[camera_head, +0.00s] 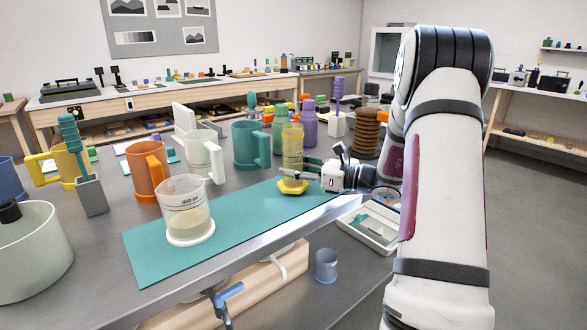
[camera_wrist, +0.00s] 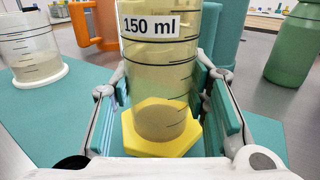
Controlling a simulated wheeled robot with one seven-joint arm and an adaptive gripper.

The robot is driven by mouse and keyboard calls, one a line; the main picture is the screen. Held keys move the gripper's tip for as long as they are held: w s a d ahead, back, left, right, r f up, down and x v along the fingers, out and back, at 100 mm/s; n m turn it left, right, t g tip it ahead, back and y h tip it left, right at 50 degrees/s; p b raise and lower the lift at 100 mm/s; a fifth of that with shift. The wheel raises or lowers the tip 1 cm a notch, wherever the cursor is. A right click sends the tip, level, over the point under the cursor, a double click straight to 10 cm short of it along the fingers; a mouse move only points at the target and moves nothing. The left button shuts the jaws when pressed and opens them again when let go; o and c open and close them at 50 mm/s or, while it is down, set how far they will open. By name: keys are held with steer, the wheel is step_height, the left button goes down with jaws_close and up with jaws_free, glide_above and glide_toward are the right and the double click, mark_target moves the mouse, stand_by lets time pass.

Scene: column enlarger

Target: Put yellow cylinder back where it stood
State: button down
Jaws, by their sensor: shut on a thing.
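The yellow cylinder (camera_head: 292,144) is a clear yellowish measuring cylinder with a yellow hexagonal foot (camera_head: 293,187). It is upright over the far right part of the teal mat (camera_head: 151,258); I cannot tell whether the foot touches the mat. My gripper (camera_head: 293,168) is shut on its lower body, reaching in from the right. In the wrist view the cylinder (camera_wrist: 158,62) stands between the two teal finger pads, its "150 ml" label facing me. The foot (camera_wrist: 160,145) shows below the grip.
A clear beaker with a white base (camera_head: 190,236) stands on the mat's near left part. Behind are an orange mug (camera_head: 148,170), a white mug (camera_head: 205,152), a teal mug (camera_head: 249,145), green (camera_head: 279,128) and purple (camera_head: 309,127) bottles and a brown ribbed stack (camera_head: 366,134). The mat's middle is clear.

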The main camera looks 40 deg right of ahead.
steer(key=shift+f+b, duration=0.3)
steer(key=shift+f, duration=0.3)
stand_by(0.5)
steer(key=c, duration=0.8)
jaws_free()
steer(key=shift+c, duration=0.2)
steer(key=shift+s+d, duration=0.1)
steer(key=shift+p+v, duration=1.1)
steer(key=shift+v, duration=2.7)
steer(key=shift+s, duration=0.1)
steer(key=v, duration=1.2)
